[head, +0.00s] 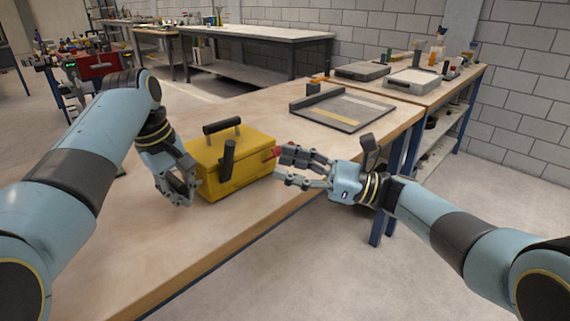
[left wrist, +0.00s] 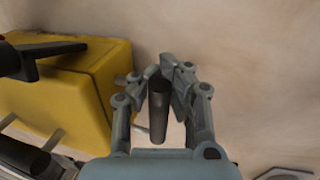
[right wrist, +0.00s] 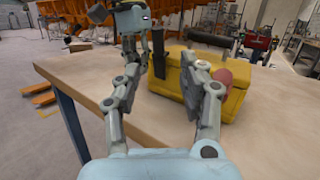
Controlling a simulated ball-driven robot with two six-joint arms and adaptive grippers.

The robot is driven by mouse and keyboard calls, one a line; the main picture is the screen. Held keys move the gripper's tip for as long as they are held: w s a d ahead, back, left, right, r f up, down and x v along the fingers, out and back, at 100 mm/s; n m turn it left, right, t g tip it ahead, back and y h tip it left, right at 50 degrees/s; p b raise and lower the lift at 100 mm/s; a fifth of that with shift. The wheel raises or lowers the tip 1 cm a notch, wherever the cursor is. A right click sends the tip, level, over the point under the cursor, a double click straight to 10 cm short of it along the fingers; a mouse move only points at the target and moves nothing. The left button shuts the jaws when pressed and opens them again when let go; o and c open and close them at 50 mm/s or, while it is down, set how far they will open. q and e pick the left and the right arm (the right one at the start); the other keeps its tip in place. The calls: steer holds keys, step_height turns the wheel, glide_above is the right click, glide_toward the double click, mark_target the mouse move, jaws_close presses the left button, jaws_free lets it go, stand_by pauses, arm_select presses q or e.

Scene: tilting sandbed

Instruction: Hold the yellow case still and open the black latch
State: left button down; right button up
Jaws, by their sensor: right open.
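The yellow case (head: 235,180) stands upright on the bench, with a black top handle (head: 221,125) and the upright black latch (head: 228,160) at its front. A dark side handle (left wrist: 158,108) sits on its left end. My left gripper (head: 183,193) is at that end; in the left wrist view its fingers close around the side handle. My right gripper (head: 282,164) is open and empty off the case's right end, beside a red knob (head: 269,153). The right wrist view shows the latch (right wrist: 158,55) and the red knob (right wrist: 222,75) beyond the fingers.
The wooden bench (head: 130,235) has free room in front of and left of the case. A grey flat tray (head: 343,109) lies farther back on the right. The bench's front edge runs below the case and my right gripper.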

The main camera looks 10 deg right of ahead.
mark_target(232, 159)
steer(key=w+a+r, duration=0.1)
steer(key=a, duration=0.2)
steer(key=w+a+r+h, duration=0.1)
steer(key=a, duration=0.3)
steer(key=w+a+r+h, duration=0.1)
steer(key=a, duration=0.2)
steer(key=shift+a+r+g, duration=0.25)
steer(key=shift+a+g, duration=0.05)
steer(key=shift+a, duration=0.05)
stand_by(0.3)
jaws_close()
stand_by(0.4)
